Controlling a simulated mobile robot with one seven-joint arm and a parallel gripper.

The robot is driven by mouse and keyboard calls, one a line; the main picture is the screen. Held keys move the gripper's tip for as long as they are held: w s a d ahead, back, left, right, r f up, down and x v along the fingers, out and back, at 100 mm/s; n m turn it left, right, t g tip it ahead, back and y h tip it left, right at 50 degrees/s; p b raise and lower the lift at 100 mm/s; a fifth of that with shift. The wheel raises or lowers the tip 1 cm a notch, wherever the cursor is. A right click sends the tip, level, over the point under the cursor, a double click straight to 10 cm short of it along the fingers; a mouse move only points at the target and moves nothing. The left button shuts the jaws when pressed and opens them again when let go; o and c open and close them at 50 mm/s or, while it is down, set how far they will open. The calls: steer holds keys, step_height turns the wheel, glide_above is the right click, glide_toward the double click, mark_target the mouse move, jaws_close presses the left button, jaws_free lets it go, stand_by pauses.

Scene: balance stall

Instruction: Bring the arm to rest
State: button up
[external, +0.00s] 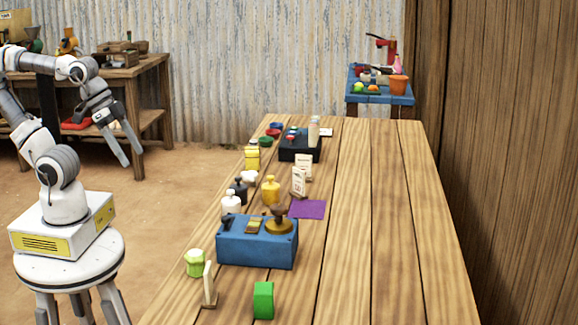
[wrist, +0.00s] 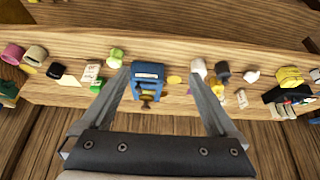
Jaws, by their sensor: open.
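My gripper (external: 120,146) is open and empty at the left of the external view. It hangs in the air over the floor, left of the long wooden table (external: 395,250) and apart from it. Its two fingers point down and to the right. In the wrist view my gripper (wrist: 166,80) shows spread fingers with nothing held between them. Beyond the fingers a blue box (wrist: 148,70) stands on the table, some way off. My arm is raised and bent, on a base on a round white stool.
The blue box (external: 255,252) stands at the table's near left, with a green block (external: 263,300) in front. Weights, bottles, cards and a purple sheet (external: 307,209) line the left side. The table's right half is clear. A workbench (external: 130,82) stands behind my arm.

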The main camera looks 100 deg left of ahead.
steer(key=shift+o, duration=0.2)
step_height(320, 180, up, 12)
steer(key=p, duration=1.2)
steer(key=shift+r, duration=0.25)
steer(key=shift+o, duration=0.3)
steer(key=shift+r, duration=0.2)
steer(key=g+p, duration=0.6)
steer(key=p, duration=0.1)
glide_above(207, 268)
step_height(207, 268, down, 14)
step_height(207, 268, down, 10)
steer(key=b, duration=0.6)
steer(key=shift+r+b, duration=0.2)
steer(key=shift+b, duration=0.15)
